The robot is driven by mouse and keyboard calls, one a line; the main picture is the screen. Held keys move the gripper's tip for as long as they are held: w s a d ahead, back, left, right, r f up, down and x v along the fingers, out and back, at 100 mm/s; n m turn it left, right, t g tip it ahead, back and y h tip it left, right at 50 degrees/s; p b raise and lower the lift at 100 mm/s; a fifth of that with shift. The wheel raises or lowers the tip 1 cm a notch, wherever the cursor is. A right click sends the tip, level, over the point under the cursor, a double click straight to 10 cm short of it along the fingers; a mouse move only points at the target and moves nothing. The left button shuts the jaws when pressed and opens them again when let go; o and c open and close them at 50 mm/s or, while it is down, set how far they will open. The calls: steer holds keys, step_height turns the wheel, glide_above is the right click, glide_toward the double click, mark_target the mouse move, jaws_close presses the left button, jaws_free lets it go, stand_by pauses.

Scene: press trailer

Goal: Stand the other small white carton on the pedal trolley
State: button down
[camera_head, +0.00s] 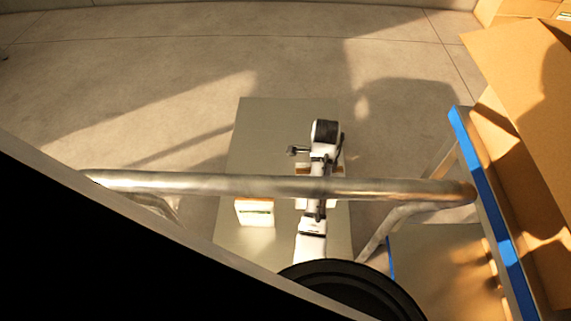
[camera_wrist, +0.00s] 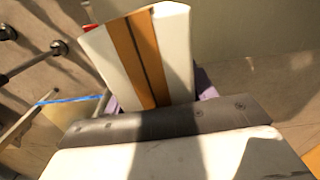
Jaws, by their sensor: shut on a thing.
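A small white carton with a brown tape stripe (camera_wrist: 177,55) fills the upper middle of the wrist view. My gripper (camera_wrist: 155,95) is shut on it; purple finger parts show at both its sides. In the head view part of this carton (camera_head: 301,204) shows beside and under my white arm, and my jaws are hidden there. Another small white carton (camera_head: 254,206) with a brown band stands apart to the left, on a grey-green surface (camera_head: 258,120). I cannot tell for sure which surface is the pedal trolley's deck; a blue-edged frame (camera_head: 487,200) stands at the right.
A thick metal handle bar (camera_head: 230,185) crosses the head view above the grey-green surface. Large open cardboard boxes (camera_head: 535,95) lie within the blue-edged frame. The concrete floor (camera_head: 170,80) beyond is clear. A dark panel hides the lower left.

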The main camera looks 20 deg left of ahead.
step_height(320, 180, down, 19)
steer(key=a+b, duration=0.1)
steer(key=b, duration=0.1)
steer(key=shift+m, duration=0.4)
stand_by(0.3)
steer(key=shift+b, duration=0.3)
steer(key=shift+c, duration=2.4)
jaws_free()
steer(key=shift+f, duration=0.1)
step_height(320, 180, up, 12)
steer(key=shift+r+p, duration=0.15)
steer(key=shift+p, duration=0.15)
steer(key=shift+s, duration=0.15)
